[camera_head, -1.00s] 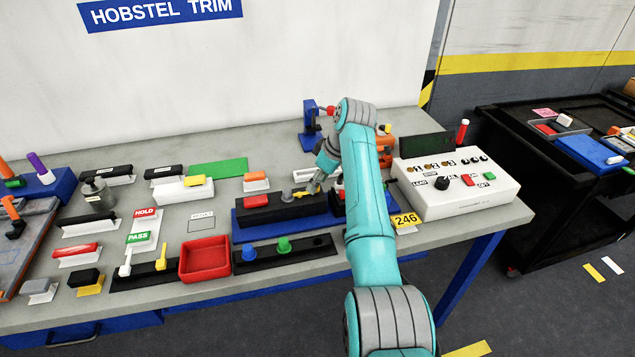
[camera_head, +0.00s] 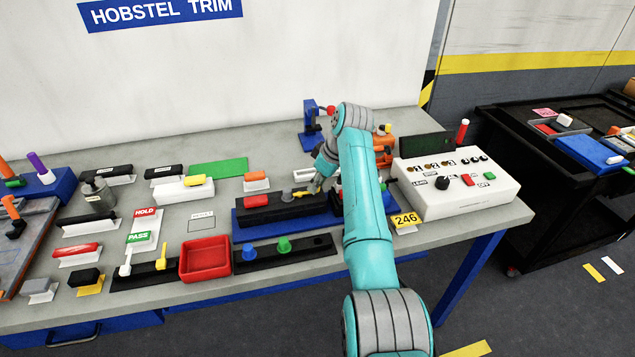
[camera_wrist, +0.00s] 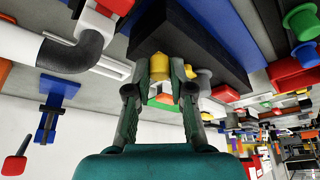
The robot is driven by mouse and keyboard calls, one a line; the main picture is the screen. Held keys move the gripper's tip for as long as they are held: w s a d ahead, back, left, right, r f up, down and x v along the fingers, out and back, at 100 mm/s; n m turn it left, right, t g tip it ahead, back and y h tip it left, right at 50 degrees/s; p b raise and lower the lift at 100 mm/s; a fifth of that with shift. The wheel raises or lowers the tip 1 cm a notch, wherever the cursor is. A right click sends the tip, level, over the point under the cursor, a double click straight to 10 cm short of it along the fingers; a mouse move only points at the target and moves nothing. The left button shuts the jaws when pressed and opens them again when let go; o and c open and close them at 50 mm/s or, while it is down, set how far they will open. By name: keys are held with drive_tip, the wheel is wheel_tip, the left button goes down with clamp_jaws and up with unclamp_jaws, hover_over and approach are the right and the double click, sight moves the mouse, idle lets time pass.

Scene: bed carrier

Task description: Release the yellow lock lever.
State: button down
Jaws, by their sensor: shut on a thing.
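The yellow lock lever (camera_head: 302,194) sits on a black block (camera_head: 262,210) that rests on a blue base plate (camera_head: 240,226). In the wrist view the yellow lever (camera_wrist: 170,72) shows between my fingers, against the dark block. My gripper (camera_head: 313,190) reaches the lever from the right, and it also shows in the wrist view (camera_wrist: 160,88). Its fingers are shut on the lever. My arm hides part of the fixture's right end, and the fingers cover part of the lever.
A white control box (camera_head: 455,192) stands to the right of my arm. A blue stand with a red knob (camera_head: 311,130) is behind. A red tray (camera_head: 205,260) and a black strip with coloured knobs (camera_head: 300,250) lie in front. Other parts crowd the left.

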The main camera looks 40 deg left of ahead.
drive_tip(key=m, duration=0.1)
drive_tip(key=s+m+t, duration=0.1)
drive_tip(key=m, duration=0.1)
drive_tip(key=s+d+m+t, duration=0.1)
drive_tip(key=m, duration=0.2)
drive_tip(key=s+m+t+h, duration=0.1)
drive_tip(key=m, duration=0.1)
drive_tip(key=shift+s+d+m, duration=0.15)
drive_tip(key=shift+s+m, duration=0.05)
drive_tip(key=shift+m, duration=0.1)
drive_tip(key=s+m, duration=0.1)
drive_tip(key=m, duration=0.1)
drive_tip(key=s+m+t+h, duration=0.1)
drive_tip(key=m, duration=0.1)
drive_tip(key=shift+h, duration=0.3)
drive_tip(key=shift+s+a+m+t+h, duration=0.15)
drive_tip(key=shift+s+a+m+h, duration=0.1)
drive_tip(key=shift+m, duration=0.6)
drive_tip(key=shift+s+a+m+t+h, duration=0.1)
drive_tip(key=shift+s+a+m+h, duration=0.15)
drive_tip(key=shift+m, duration=0.55)
drive_tip(key=shift+s+a+m+t+h, duration=0.15)
drive_tip(key=shift+s+m+h, duration=0.15)
drive_tip(key=shift+m, duration=0.55)
drive_tip(key=c, duration=1)
unclamp_jaws()
drive_tip(key=shift+r, duration=0.1)
